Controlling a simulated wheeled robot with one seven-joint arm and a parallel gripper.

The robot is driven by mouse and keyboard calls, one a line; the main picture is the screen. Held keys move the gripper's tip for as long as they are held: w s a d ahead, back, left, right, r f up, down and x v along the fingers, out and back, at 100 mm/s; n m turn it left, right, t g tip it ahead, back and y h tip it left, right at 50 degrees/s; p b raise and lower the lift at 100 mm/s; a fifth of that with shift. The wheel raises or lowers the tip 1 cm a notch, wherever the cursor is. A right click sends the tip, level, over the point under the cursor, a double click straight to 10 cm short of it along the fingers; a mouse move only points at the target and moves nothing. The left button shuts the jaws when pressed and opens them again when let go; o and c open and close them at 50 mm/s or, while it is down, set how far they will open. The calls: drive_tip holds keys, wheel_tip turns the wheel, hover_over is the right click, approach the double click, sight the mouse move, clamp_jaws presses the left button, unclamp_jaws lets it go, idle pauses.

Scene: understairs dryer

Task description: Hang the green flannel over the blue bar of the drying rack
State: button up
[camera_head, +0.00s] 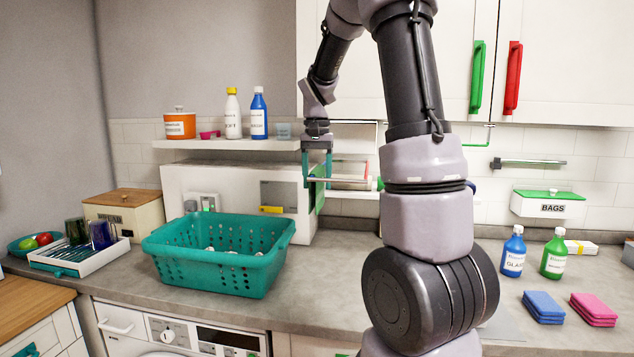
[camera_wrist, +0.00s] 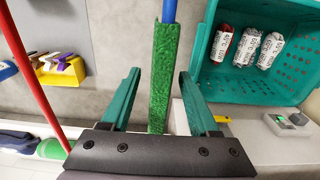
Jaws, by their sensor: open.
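The green flannel (camera_wrist: 162,75) hangs over the blue bar (camera_wrist: 169,11) of the drying rack, as a long narrow strip in the wrist view. The bar's bare blue end shows beyond the flannel. In the head view the flannel (camera_head: 319,188) is a small green patch below my gripper, at the left end of the rack (camera_head: 345,181). My gripper (camera_head: 317,172) is open, pointing down, with its teal fingers on either side of the flannel. In the wrist view gaps show between the flannel and both fingertips. The flannel's lower ends are hidden in the wrist view.
A red bar (camera_wrist: 31,85) runs left of my gripper in the wrist view. A teal basket (camera_head: 219,253) stands on the counter, left of and below the rack. A shelf (camera_head: 226,144) with bottles is close on the left. My arm hides part of the counter.

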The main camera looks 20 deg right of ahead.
wheel_tip(320, 180, up, 10)
drive_tip(key=shift+f, duration=0.1)
drive_tip(key=shift+r, duration=0.25)
drive_tip(key=shift+s+a+r, duration=0.1)
drive_tip(key=shift+s, duration=0.15)
drive_tip(key=s+a+n+t+y, duration=0.1)
drive_tip(key=s+a+t, duration=0.2)
drive_tip(key=s, duration=0.7)
drive_tip(key=s+a+n+t+y, duration=0.1)
drive_tip(key=s+a+t, duration=0.3)
drive_tip(key=s, duration=0.7)
drive_tip(key=shift+a+f+n, duration=0.25)
drive_tip(key=shift+a+n, duration=0.05)
drive_tip(key=shift+a, duration=0.3)
